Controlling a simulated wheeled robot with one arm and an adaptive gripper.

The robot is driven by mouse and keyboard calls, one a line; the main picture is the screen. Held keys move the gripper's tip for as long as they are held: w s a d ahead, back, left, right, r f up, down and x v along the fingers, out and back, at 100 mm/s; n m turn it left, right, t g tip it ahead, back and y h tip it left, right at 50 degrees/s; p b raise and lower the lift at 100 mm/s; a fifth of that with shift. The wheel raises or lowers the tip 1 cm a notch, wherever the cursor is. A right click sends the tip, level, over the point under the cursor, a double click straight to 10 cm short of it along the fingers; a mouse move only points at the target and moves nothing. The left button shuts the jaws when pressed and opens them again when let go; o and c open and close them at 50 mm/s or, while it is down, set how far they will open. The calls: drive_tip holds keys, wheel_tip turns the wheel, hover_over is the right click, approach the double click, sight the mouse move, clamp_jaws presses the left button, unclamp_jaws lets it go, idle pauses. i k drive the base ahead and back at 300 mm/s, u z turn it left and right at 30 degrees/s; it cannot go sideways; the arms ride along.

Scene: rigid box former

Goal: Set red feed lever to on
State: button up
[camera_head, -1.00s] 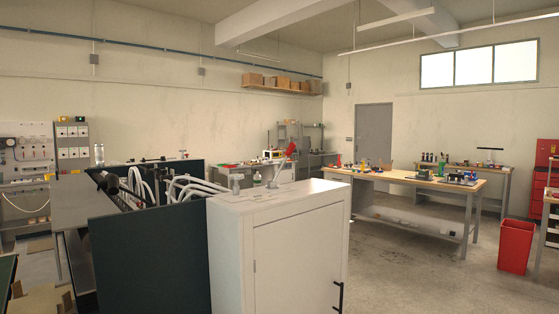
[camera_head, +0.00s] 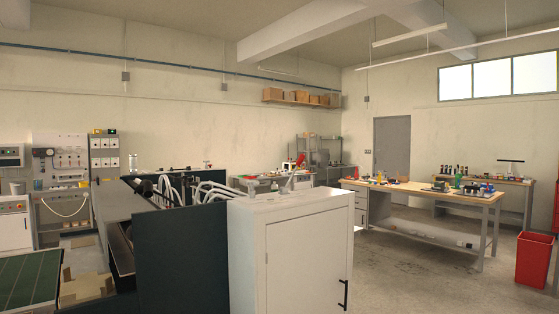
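A small red handle (camera_head: 301,159) shows just above the far edge of a white cabinet (camera_head: 310,250). It looks like the red grip of a lever on a pale grey arm, tilted up to the right. It is too small to tell its setting or any on/off marking. The white cabinet stands at the end of a dark-sided machine (camera_head: 180,257) with white hoses and a black roller. My gripper is not in view.
A wooden-topped workbench (camera_head: 440,193) stands at the right, with a red bin (camera_head: 535,258) near the right edge. A green-topped surface (camera_head: 30,278) is at the lower left. Grey floor (camera_head: 420,275) is open between the cabinet and the red bin.

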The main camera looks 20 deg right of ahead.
sight(302, 156)
drive_tip(key=u, duration=0.45)
drive_tip(key=i, duration=0.9)
drive_tip(key=u, duration=0.2)
